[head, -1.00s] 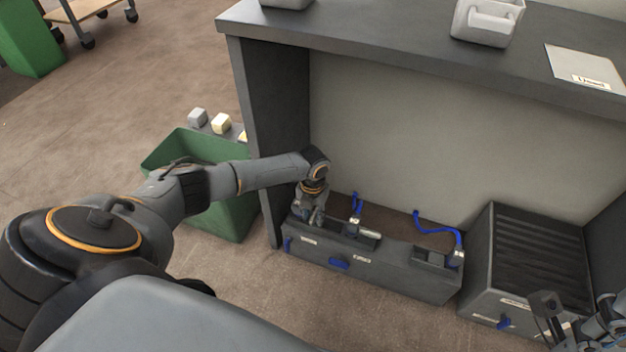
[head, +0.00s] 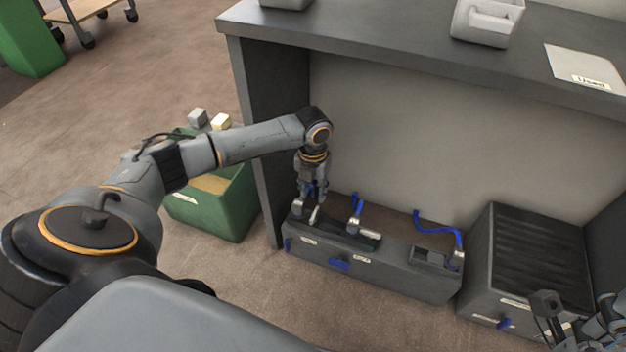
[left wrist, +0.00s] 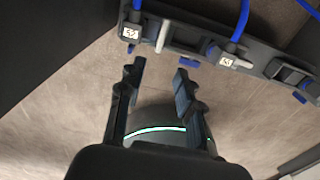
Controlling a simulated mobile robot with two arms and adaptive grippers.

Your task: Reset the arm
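My left gripper (head: 308,200) hangs pointing down over the left end of the long grey box on the floor. In the left wrist view its two fingers (left wrist: 160,78) are apart with nothing between them. A labelled grey connector with a blue cable (left wrist: 130,32) sits on the box beyond the fingertips, apart from them in that view. A second blue-cabled connector (head: 355,222) is at mid-box and a third (head: 456,258) at the right end. My right gripper (head: 580,325) is partly cut off at the lower right; its opening is unclear.
The long grey box (head: 375,274) stands under a dark bench (head: 400,45), close to its left side panel (head: 268,130). A ribbed dark crate (head: 530,255) is at right. A green bin (head: 215,212) stands left of the panel, behind my left arm. Open floor lies farther left.

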